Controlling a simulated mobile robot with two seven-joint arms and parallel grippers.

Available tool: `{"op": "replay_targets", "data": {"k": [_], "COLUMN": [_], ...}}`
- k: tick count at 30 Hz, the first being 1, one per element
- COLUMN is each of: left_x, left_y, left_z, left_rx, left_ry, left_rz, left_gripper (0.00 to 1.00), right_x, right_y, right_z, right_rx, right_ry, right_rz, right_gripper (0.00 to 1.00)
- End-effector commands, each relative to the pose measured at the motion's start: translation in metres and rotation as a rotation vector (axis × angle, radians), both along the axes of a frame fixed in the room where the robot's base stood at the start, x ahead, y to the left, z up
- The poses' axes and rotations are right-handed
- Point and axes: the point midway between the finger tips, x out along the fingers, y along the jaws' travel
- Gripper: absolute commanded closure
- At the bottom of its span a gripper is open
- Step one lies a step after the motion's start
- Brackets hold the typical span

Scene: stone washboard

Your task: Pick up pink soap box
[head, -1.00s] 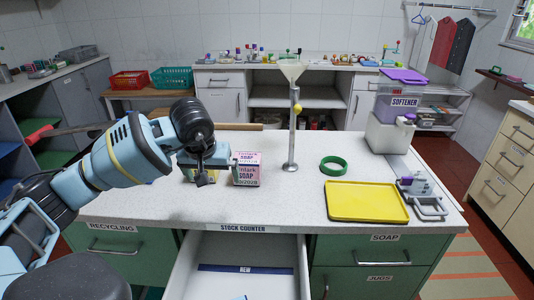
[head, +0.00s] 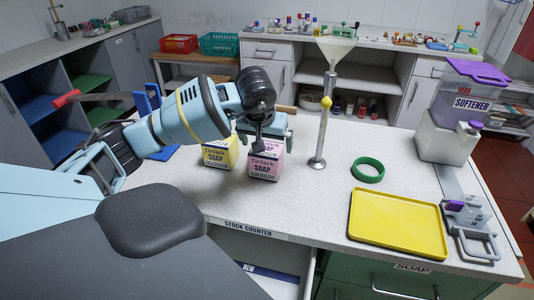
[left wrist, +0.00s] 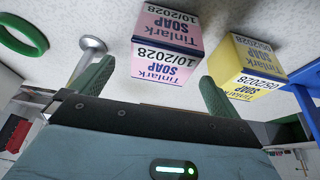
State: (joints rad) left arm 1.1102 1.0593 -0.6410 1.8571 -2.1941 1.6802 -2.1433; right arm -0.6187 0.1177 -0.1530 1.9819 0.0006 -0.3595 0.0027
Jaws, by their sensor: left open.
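The pink soap box (head: 265,164) stands upright on the stock counter and also shows in the left wrist view (left wrist: 167,42). A yellow soap box (head: 219,153) stands just left of it; in the left wrist view it (left wrist: 257,62) is on the right. My left gripper (head: 267,140) is open at the pink box, one dark finger in front of its upper part. In the left wrist view the two green-grey fingers (left wrist: 153,90) are spread apart, with the pink box ahead between their lines. Contact cannot be told. My right gripper is not in view.
Right of the boxes stand a metal post with a funnel (head: 328,100), a green ring (head: 368,169) and a yellow tray (head: 397,224). A softener container (head: 447,135) is at the right end. An open drawer (head: 270,268) juts below the counter front. The counter before the boxes is clear.

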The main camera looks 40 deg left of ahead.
Motion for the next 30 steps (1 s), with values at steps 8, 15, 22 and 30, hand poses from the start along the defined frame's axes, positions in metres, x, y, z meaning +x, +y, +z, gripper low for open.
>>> {"op": "replay_targets", "data": {"k": [8,15,22,30], "left_x": [0.003,0.012,0.016,0.016], "left_y": [0.003,0.011,0.013,0.013], "left_z": [-0.012,-0.042,-0.053,-0.053], "left_rx": [-0.002,-0.002,0.001,0.001], "left_ry": [0.001,0.000,-0.002,-0.002], "left_rz": [0.001,0.001,0.000,-0.001], "left_gripper": [0.00,0.00,0.00,0.16], "right_x": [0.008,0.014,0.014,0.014], "right_y": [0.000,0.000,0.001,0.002], "right_z": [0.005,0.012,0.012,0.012], "right_rx": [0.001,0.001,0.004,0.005], "right_ry": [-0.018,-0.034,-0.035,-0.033], "right_rz": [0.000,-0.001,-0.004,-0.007], "right_gripper": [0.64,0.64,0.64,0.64]}}
